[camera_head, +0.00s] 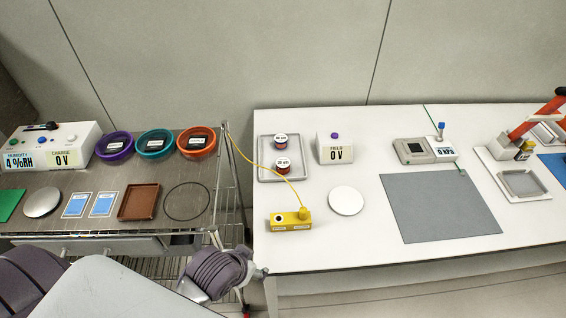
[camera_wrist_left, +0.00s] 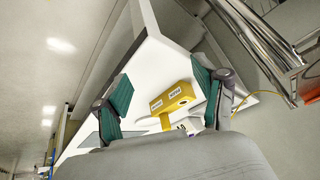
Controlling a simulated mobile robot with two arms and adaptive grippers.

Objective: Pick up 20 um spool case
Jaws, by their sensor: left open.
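Two small spool cases stand upright in a grey tray (camera_head: 262,172) on the white table. The rear case (camera_head: 281,142) has a dark and reddish side and a white label on top. The front case (camera_head: 283,166) looks much alike. The labels are too small to read, so I cannot tell which is 20 um. My left gripper (camera_head: 260,272) is at the table's front left corner, in front of and well apart from the tray. In the left wrist view its two green-padded fingers (camera_wrist_left: 163,84) are apart with nothing held. My right gripper is not in view.
A yellow box (camera_head: 290,220) with a yellow cord stands between my left gripper and the tray; it also shows in the wrist view (camera_wrist_left: 172,98). A white disc (camera_head: 346,200) and FIELD meter (camera_head: 335,148) are nearby. A wire cart (camera_head: 228,190) stands left.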

